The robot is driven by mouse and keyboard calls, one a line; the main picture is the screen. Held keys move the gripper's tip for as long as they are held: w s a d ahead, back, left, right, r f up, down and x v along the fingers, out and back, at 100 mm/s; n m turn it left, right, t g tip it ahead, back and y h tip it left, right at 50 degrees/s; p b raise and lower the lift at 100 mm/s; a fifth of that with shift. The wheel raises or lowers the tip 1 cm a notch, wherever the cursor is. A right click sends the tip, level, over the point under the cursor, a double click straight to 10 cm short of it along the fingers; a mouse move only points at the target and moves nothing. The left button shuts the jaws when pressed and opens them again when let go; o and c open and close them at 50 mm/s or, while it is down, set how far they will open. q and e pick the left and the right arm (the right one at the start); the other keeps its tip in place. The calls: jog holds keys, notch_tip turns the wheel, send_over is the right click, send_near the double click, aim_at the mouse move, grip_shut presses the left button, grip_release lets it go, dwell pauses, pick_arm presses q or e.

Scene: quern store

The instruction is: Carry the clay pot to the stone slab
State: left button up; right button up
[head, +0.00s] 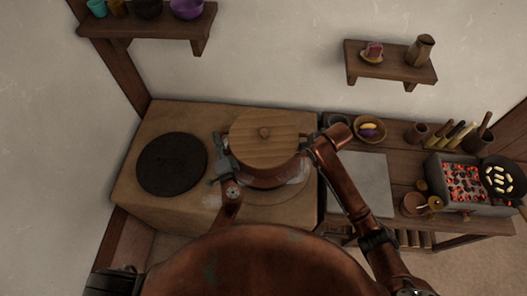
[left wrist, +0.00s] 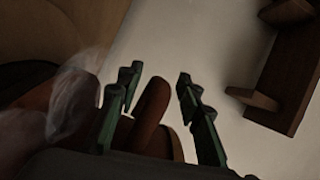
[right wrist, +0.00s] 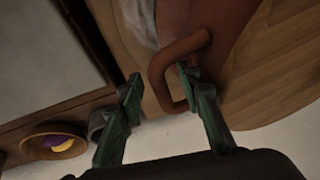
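The clay pot (head: 268,178) is reddish brown, covered by a round wooden lid (head: 265,135), and stands on the stove. Its loop handle (right wrist: 162,80) shows in the right wrist view, with one fingertip at the loop's opening. My right gripper (right wrist: 160,85) is open there; in the head view its fingers are mostly hidden by my arm. My left gripper (head: 220,162) is at the pot's left side. In the left wrist view it is open (left wrist: 158,85), with a reddish handle (left wrist: 152,108) showing between the fingers. The stone slab (head: 363,182) is grey, flat and bare, on the counter right of the stove.
A dark round plate (head: 172,164) lies on the stove's left part. A bowl (head: 369,129) stands behind the slab. A glowing brazier (head: 464,183) and a pan (head: 502,178) stand farther right. Pale steam shows around the pot. Two wall shelves hang above.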

pick_arm(q)
jog(key=shift+c, duration=0.6)
pick_arm(e)
jog(key=shift+c, duration=0.7)
pick_arm(q)
grip_shut()
pick_arm(e)
grip_shut()
pick_arm(q)
jog(key=shift+r, duration=0.1)
jog(key=shift+w+r, duration=0.1)
jog(key=shift+r, duration=0.05)
pick_arm(e)
jog(key=shift+w+a+r, duration=0.1)
jog(key=shift+r, duration=0.1)
